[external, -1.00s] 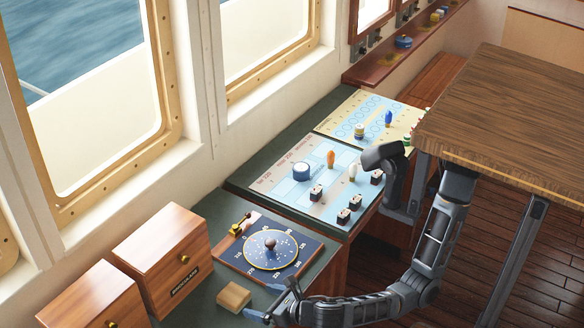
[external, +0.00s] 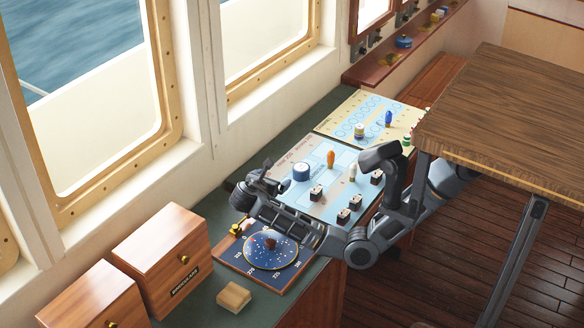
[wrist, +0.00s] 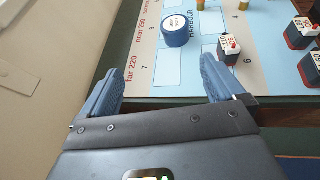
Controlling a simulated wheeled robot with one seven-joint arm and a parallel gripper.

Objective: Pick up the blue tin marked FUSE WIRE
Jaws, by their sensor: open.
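A round blue tin with a white lid (external: 301,172) stands upright on the pale blue chart board. It also shows in the wrist view (wrist: 175,30), beyond my fingertips; the writing on its lid is too small to read surely. My gripper (wrist: 160,68) is open and empty, its two blue fingers spread on the near side of the tin, not touching it. In the external view my gripper (external: 272,180) is just left of the tin, above the counter. A second blue tin (external: 403,42) sits on the far wall shelf, its label unreadable.
An orange peg (external: 331,159), a white peg (external: 352,172) and several black blocks (external: 343,216) stand on the chart board (external: 290,150). A dial board (external: 290,265) lies under my arm. Wooden boxes (external: 165,255) stand to the left.

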